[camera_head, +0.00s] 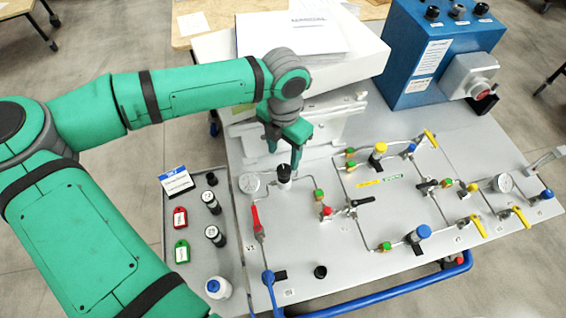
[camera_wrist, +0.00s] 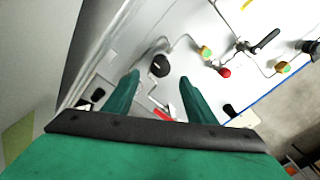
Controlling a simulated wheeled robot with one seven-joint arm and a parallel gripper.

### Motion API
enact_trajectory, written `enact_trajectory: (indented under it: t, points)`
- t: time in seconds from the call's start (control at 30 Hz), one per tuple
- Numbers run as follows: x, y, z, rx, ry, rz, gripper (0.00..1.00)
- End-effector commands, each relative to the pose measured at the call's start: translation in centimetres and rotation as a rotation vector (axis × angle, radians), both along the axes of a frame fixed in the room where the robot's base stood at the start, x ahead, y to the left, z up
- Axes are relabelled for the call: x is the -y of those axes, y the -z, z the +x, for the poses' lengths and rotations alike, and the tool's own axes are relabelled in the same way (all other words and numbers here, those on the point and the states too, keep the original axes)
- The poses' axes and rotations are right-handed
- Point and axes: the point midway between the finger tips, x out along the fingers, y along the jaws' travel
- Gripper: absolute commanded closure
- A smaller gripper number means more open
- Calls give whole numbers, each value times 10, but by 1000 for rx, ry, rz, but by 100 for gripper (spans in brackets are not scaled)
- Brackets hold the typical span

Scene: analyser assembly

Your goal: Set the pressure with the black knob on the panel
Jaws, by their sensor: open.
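My gripper (camera_head: 285,148) is open and empty, just behind and above the knob in the head view. In the wrist view, the knob (camera_wrist: 160,66) appears between the two green fingertips of my gripper (camera_wrist: 159,77), with a gap on each side. The fingers do not appear to touch it. Exact height over the knob is hard to tell.
A red lever (camera_head: 257,220), a red knob (camera_head: 326,212) and a black valve handle (camera_head: 361,201) are close by. A side tray (camera_head: 196,275) holds small bottles and tags. A white box (camera_head: 345,62) and blue analyser (camera_head: 430,60) stand behind the panel.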

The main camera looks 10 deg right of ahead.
Motion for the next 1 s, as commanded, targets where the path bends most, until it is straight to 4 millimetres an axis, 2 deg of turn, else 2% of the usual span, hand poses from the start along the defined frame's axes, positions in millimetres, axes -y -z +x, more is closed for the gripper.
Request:
enact_trajectory:
  t: [0.03,0.2,0.4,0.8,0.97,1.0]
  points:
    - [1,10,-1,-4,1,-1,49]
    - [1,38,-1,-3,1,-2,49]
    - [1,59,0,-1,1,-2,49]
    - [-3,65,0,0,-6,-1,49]
    - [-3,65,0,0,-6,-1,87]
    - [-3,65,0,0,-5,-1,90]
